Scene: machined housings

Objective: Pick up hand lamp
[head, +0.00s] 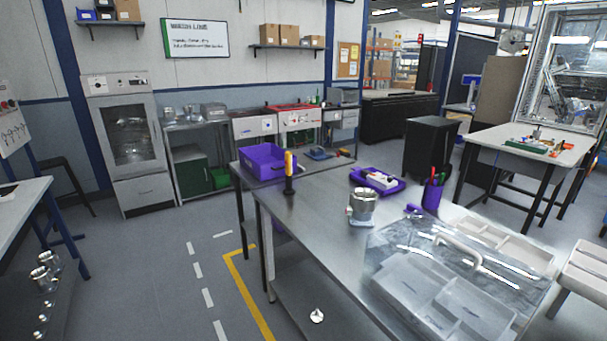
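What looks like the hand lamp (289,174), a slim upright thing with a yellow-orange upper part and a black lower part, stands near the far left corner of the steel table in the head view. It is small in the picture, so its details are hard to tell. It stands in front of a purple bin, with a gap to the other things on the steel table. Neither of my grippers is in view.
The steel table (315,215) also bears a metal housing (363,204), a purple tray (366,185), a purple pen cup (432,198) and a clear-lidded organizer (420,265). A purple bin (262,163) sits behind the lamp. The floor (150,270) to the left is clear.

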